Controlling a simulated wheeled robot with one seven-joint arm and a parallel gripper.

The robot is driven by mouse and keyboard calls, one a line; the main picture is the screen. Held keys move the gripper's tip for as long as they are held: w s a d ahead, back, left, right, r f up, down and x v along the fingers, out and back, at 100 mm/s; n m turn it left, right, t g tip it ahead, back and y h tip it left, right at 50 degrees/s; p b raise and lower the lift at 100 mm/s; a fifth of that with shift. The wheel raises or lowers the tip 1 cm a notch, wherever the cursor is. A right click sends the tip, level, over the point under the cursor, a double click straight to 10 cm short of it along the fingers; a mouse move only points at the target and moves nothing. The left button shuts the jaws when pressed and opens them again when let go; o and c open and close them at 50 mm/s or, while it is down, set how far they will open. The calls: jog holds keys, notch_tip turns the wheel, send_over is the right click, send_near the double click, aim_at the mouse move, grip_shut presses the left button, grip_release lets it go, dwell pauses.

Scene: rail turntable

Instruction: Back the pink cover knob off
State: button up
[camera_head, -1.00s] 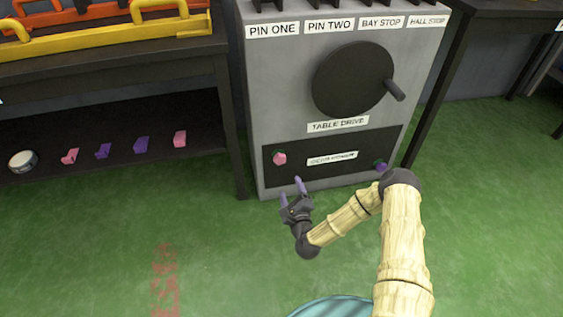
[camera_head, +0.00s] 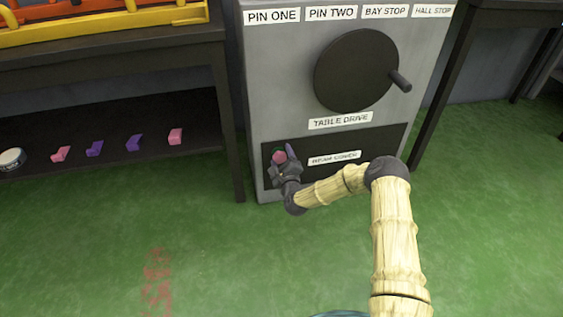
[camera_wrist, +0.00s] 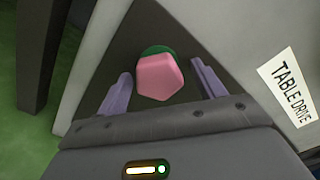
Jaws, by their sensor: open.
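The pink cover knob (camera_head: 279,157) sits at the left end of the black cover panel (camera_head: 384,143) on the front of the grey cabinet. In the wrist view the knob (camera_wrist: 160,77) is a faceted pink head with a green ring behind it. My gripper (camera_head: 283,155) is right at the knob, and in the wrist view my gripper (camera_wrist: 162,88) has its two purple fingers apart, one on each side of the knob, with gaps showing. The purple knob at the panel's right end is hidden behind my arm.
The table drive wheel (camera_head: 356,76) with its side handle (camera_head: 400,80) is above the panel. A dark bench (camera_head: 110,50) stands to the left, with small pink and purple blocks (camera_head: 134,144) on its low shelf. The green floor in front is open.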

jog(key=c, duration=1)
